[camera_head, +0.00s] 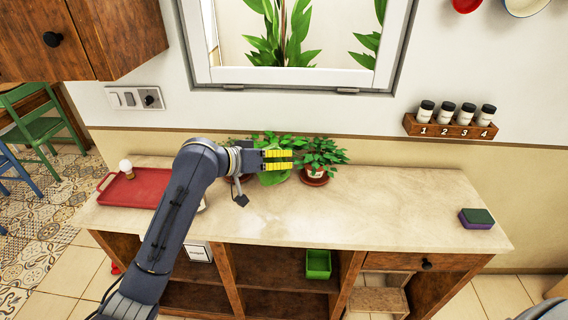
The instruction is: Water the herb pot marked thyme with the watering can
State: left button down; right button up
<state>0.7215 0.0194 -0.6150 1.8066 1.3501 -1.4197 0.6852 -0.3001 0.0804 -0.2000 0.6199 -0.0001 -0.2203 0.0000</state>
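My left gripper (278,160), with yellow fingers, is over the back of the counter, in front of the plants. Its fingers point right with a narrow gap between them; whether they hold something is unclear. A leafy plant in a red-brown pot (315,179) with a pale label stands just right of the fingertips; the label is too small to read. Another plant, in a pot (240,179), is largely hidden behind my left arm. A bright green shape (272,178) shows below the fingers; I cannot tell whether it is foliage or the watering can. My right gripper is out of view.
A red tray (150,200) with a small white-topped object (126,168) is at the counter's left. A sponge (477,217) lies at the right end. A numbered spice rack (450,126) hangs on the wall. A green box (318,264) is below. The counter's right half is mostly clear.

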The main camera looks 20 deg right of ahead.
pick_arm(q)
jog(key=shift+w+a+r+n+g, duration=0.15)
jog(key=shift+w+r+n, duration=0.15)
jog(key=shift+r, duration=0.5)
jog(key=shift+w+a+r+n+g, duration=0.15)
jog(key=shift+w+r+n, duration=0.1)
jog(key=shift+r, duration=0.5)
jog(key=shift+w+r, duration=0.1)
jog(key=shift+r, duration=0.05)
dwell(1.8)
jog(key=shift+f, duration=0.2)
jog(key=shift+s+d+f+m, duration=0.15)
jog(key=shift+s+f+m, duration=0.1)
jog(key=shift+f, duration=0.15)
notch_tip(320, 180, down, 12)
jog(key=m+t+y, duration=0.1)
jog(key=m+t, duration=0.2)
jog(key=m, duration=0.1)
jog(key=shift+s+d+m+t+y, duration=0.2)
jog(key=shift+s+m+t+y, duration=0.1)
jog(key=shift+s, duration=0.15)
dwell(0.7)
